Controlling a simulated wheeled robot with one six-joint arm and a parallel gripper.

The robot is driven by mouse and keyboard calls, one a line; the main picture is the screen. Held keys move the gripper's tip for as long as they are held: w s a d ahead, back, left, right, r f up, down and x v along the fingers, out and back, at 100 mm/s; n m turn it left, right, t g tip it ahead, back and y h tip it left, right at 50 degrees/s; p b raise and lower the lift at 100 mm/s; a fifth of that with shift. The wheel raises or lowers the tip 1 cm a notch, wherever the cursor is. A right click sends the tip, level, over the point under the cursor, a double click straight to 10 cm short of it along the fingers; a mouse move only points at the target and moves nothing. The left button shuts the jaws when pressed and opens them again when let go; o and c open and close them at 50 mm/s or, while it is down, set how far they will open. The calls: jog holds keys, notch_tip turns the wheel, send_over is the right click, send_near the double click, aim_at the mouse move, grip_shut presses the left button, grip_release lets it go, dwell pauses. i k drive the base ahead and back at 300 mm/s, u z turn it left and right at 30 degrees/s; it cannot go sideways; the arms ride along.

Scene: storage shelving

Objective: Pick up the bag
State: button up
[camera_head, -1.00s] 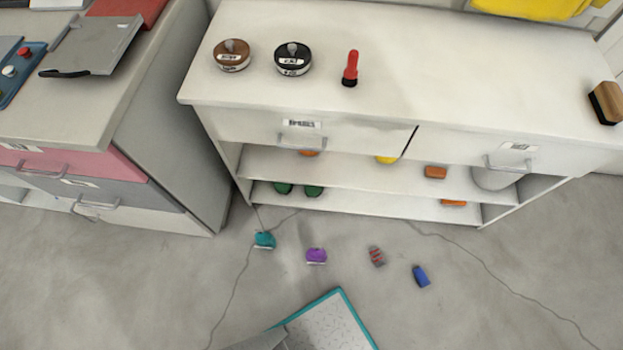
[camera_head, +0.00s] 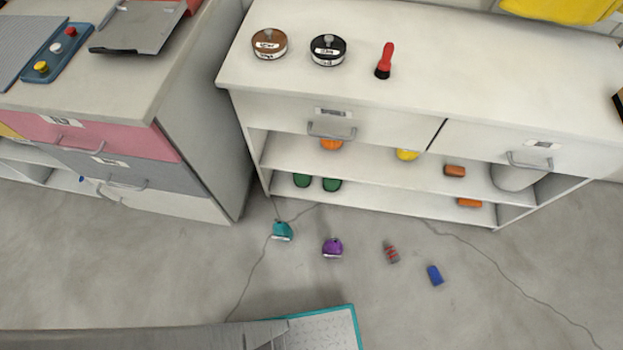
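No object is clearly recognisable as the bag. A small teal item (camera_head: 282,231) and a small purple item (camera_head: 332,247) lie on the floor in front of the white shelf unit; either may be a small bag, but they are too small to tell. A yellow item (camera_head: 562,9), cut off by the top right edge, is also unclear. My gripper is not in view.
A striped item (camera_head: 391,251) and a blue item (camera_head: 435,275) lie on the floor. The white shelf unit (camera_head: 420,80) stands behind, the drawer cabinet (camera_head: 200,120) at left. A teal-edged panel (camera_head: 325,330) and a grey surface (camera_head: 130,342) fill the bottom edge.

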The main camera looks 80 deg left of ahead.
aim_at(282, 232)
jog(key=k, duration=1.35)
jog(key=u, duration=0.9)
